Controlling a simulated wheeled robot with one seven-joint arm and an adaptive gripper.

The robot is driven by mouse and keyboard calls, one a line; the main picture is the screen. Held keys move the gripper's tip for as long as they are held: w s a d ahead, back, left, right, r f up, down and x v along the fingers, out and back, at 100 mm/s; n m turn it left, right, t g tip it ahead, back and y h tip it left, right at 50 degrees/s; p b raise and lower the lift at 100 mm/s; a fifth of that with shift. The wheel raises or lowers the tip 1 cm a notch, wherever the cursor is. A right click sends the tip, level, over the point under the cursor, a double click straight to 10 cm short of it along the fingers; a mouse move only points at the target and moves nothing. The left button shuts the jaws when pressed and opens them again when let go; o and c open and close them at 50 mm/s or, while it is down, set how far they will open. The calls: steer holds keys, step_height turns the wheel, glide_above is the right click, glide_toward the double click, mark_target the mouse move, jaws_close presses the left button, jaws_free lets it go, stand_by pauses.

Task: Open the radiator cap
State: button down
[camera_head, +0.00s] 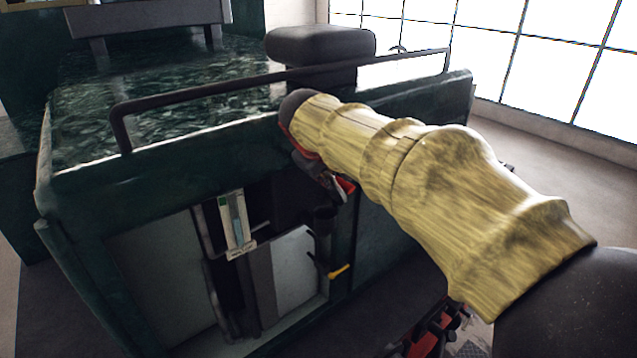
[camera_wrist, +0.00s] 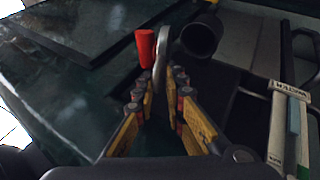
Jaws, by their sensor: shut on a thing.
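My gripper (camera_wrist: 160,86) is in the lower middle of the wrist view, with its yellow and dark fingers around the lower end of a thin grey disc (camera_wrist: 162,56), which looks like the radiator cap seen edge-on. A red cylinder (camera_wrist: 146,48) stands against the disc's left side. Just right of the disc is a dark pipe (camera_wrist: 202,36) with a round open mouth facing the camera. In the head view, the red part (camera_head: 346,186) shows below my yellow-sleeved arm, above the dark pipe (camera_head: 323,217). The arm hides much of my gripper there.
A dark green engine body (camera_head: 80,190) has an open bay below its top. A black handrail (camera_head: 210,92) runs along the top edge, near my arm. A labelled gauge (camera_head: 237,222) and a yellow lever (camera_head: 340,271) sit in the bay. Open floor (camera_head: 560,170) lies right.

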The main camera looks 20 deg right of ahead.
steer(key=d, duration=0.2)
steer(key=shift+w+d+r, duration=0.3)
steer(key=shift+w+d, duration=0.05)
steer(key=shift+w+d+f+b, duration=0.1)
steer(key=shift+w+d+b, duration=0.1)
steer(key=shift+d, duration=0.25)
steer(key=shift+w+d+b, duration=0.1)
steer(key=shift+d+b, duration=0.05)
steer(key=shift+d, duration=0.3)
steer(key=shift+s+f, duration=0.1)
steer(key=shift+f, duration=0.05)
steer(key=c, duration=2)
jaws_free()
steer(key=shift+d, duration=0.1)
steer(key=shift+c, duration=0.2)
steer(key=shift+d, duration=0.15)
steer(key=shift+r, duration=0.2)
steer(key=shift+a+r, duration=0.2)
steer(key=shift+a, duration=0.05)
steer(key=v, duration=1.1)
steer(key=shift+s+r, duration=0.15)
